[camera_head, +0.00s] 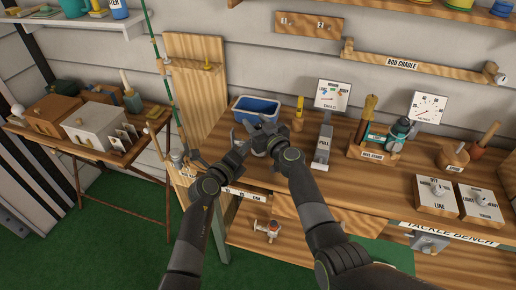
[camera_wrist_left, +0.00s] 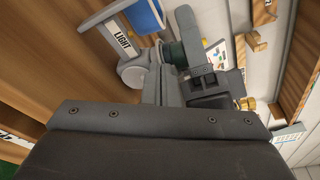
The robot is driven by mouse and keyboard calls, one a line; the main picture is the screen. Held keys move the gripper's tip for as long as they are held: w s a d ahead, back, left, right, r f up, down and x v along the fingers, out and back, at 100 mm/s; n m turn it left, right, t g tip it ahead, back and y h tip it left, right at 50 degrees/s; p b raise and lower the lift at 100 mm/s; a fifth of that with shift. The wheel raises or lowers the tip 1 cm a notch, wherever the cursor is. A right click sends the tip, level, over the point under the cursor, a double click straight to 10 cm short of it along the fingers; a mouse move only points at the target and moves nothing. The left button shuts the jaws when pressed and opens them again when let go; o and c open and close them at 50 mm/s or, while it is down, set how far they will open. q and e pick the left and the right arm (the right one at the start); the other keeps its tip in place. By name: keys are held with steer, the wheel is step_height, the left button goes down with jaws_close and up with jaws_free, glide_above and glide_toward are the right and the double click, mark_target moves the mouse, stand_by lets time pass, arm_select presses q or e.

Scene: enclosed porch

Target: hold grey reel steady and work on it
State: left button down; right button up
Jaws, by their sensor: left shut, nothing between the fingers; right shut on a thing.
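The grey reel (camera_head: 259,152) is at the front left of the bench, mostly hidden by my grippers in the head view. A rounded grey part beside the LIGHT label in the left wrist view (camera_wrist_left: 134,73) looks like part of it. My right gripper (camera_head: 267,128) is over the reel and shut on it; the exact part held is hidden. My left gripper (camera_head: 239,143) is shut and empty, just left of the reel. I cannot tell whether it touches the reel.
A blue tub (camera_head: 256,108) stands just behind the grippers. The grey PULL gauge (camera_head: 323,145) and a reel stand (camera_head: 373,155) with a teal reel (camera_head: 398,132) are to the right. A side table (camera_head: 67,148) with boxes stands at left. Green floor lies between.

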arm_select(q)
steer(key=shift+a+r, duration=0.25)
steer(key=shift+r, duration=0.05)
steer(key=s, duration=0.2)
steer(key=s+a, duration=0.1)
steer(key=s, duration=0.2)
steer(key=shift+s+a, duration=0.3)
steer(key=shift+w+a+f, duration=0.1)
steer(key=shift+w+f, duration=0.5)
steer(key=shift+w, duration=0.5)
steer(key=shift+w+a+f, duration=0.15)
steer(key=shift+w+f, duration=0.4)
steer(key=shift+w, duration=0.5)
steer(key=shift+w+a+f, duration=0.1)
steer(key=shift+w+f, duration=0.5)
steer(key=shift+w, duration=0.5)
